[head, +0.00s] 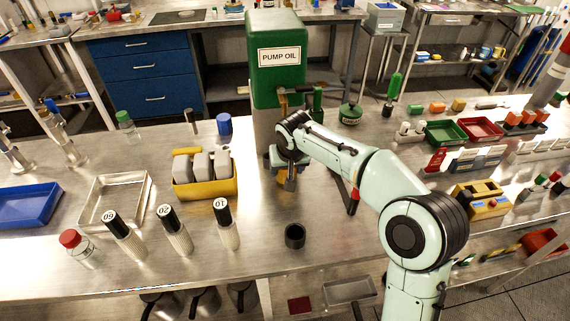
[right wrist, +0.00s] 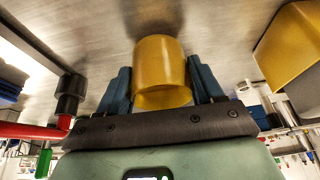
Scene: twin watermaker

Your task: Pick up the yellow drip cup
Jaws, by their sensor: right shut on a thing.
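The yellow drip cup (right wrist: 162,72) is between the two blue fingers of my right gripper (right wrist: 160,88) in the right wrist view. My right gripper is shut on it, one finger on each side. In the head view my right gripper (head: 286,175) is in front of the green pump oil dispenser (head: 279,75), and a little of the cup (head: 283,178) shows behind the fingers. I cannot tell whether the cup touches the bench. My left gripper is not in view.
A yellow bin (head: 205,188) with grey-lidded containers stands just left of my right gripper. Several numbered bottles (head: 175,230) stand at front left. A red-handled valve (head: 353,198) is close on the right.

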